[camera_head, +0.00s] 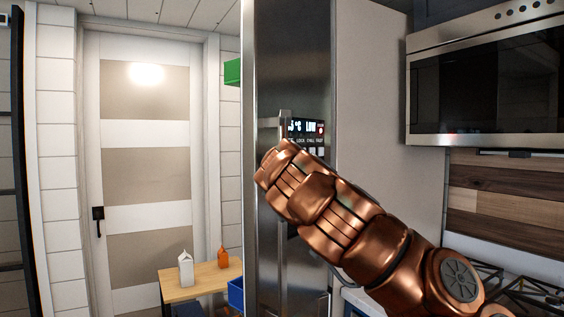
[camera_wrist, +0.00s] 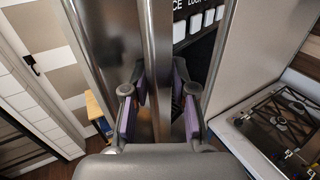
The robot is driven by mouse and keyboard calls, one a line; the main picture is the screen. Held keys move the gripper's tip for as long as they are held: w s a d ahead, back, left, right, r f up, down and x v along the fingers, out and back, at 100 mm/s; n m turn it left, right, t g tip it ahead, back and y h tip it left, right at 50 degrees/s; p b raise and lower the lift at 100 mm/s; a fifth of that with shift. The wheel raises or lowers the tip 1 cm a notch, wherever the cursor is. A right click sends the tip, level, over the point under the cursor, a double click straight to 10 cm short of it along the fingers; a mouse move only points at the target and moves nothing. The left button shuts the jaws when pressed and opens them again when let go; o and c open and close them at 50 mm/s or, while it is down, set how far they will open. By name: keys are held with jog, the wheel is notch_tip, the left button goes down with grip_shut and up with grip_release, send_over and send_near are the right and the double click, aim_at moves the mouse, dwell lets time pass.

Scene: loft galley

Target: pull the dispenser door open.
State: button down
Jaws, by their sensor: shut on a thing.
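The steel fridge's dispenser door (camera_head: 312,75) stands in the middle of the head view, with a dark lit control panel (camera_head: 306,130) on it. Its vertical bar handle (camera_head: 284,128) shows just above my arm. In the wrist view the handle (camera_wrist: 158,45) runs down between the two purple-padded fingers of my gripper (camera_wrist: 159,85), which is shut on it. Panel buttons (camera_wrist: 195,22) show to the right of the handle. I cannot tell whether the door is slightly ajar.
A small wooden table (camera_head: 200,282) with a white carton (camera_head: 186,269) and an orange bottle (camera_head: 223,257) stands left of the fridge. A blue bin (camera_head: 236,294) is beside it. A closed room door (camera_head: 150,180) is behind.

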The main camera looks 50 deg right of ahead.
jog(key=shift+r, duration=0.1)
jog(key=c, duration=0.9)
grip_release()
